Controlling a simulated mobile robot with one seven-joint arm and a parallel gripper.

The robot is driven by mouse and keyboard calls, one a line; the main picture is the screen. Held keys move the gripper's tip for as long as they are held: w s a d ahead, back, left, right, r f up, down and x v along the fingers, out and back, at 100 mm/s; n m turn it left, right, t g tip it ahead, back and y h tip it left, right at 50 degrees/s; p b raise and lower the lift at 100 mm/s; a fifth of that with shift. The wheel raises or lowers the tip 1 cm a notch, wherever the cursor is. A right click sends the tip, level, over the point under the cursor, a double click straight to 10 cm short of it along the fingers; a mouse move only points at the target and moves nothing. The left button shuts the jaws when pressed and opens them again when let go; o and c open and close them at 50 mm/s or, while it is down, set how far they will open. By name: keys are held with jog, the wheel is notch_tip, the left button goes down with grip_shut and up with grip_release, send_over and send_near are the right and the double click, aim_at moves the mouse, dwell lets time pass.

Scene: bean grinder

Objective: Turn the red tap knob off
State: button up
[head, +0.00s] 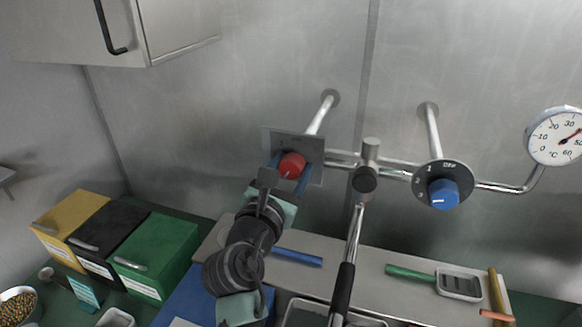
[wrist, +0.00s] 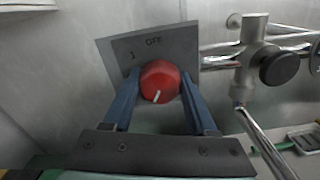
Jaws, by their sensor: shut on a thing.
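The red tap knob (head: 292,165) sits on a grey square plate (head: 312,147) at the left end of the wall-mounted tap. In the wrist view the red knob (wrist: 160,82) shows a white pointer line at its lower edge, pointing down and slightly left. The plate (wrist: 178,44) is marked "OFF" at its top and "1" to the left of that. My gripper (head: 289,172) is at the knob, with one blue finger on each side. In the wrist view my gripper (wrist: 160,92) is shut on the knob.
A blue knob (head: 443,193) on a round dial is at the right, beside a temperature gauge (head: 557,136). The black-handled spout (head: 352,255) hangs between the knobs. Yellow, black and green boxes (head: 158,255) stand at the lower left. A shelf (head: 400,273) with tools lies below.

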jog(key=shift+c, duration=1.1)
